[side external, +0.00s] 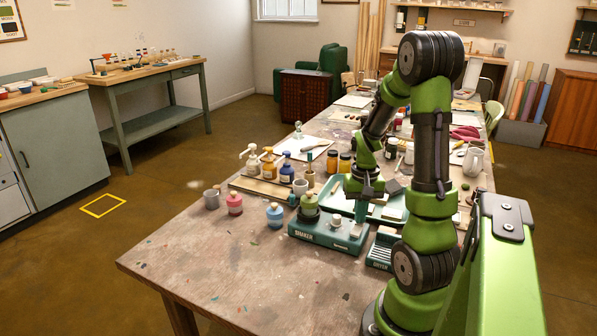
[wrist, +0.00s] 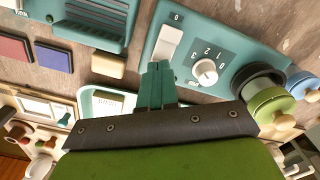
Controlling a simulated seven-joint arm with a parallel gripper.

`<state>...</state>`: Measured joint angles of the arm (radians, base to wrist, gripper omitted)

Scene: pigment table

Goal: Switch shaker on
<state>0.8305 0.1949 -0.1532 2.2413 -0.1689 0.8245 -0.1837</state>
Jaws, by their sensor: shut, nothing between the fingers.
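The teal shaker (side external: 325,236), labelled SHAKER, stands on the table in the side view. Its panel (wrist: 225,50) fills the upper right of the wrist view. A white rocker switch (wrist: 170,43) lies on it with a "0" above its far end. A white dial (wrist: 205,71) with numbers is to the right. A green-topped jar (wrist: 270,106) sits in a black ring holder. My gripper (wrist: 158,68) is shut and empty, pointing down, its tips right by the switch's near end. Whether they touch it I cannot tell. The side view shows my gripper (side external: 358,217) over the shaker's right part.
A teal slotted unit (side external: 380,250) stands close to the shaker's right. A teal tray (side external: 395,214) lies behind. The front left of the table is clear.

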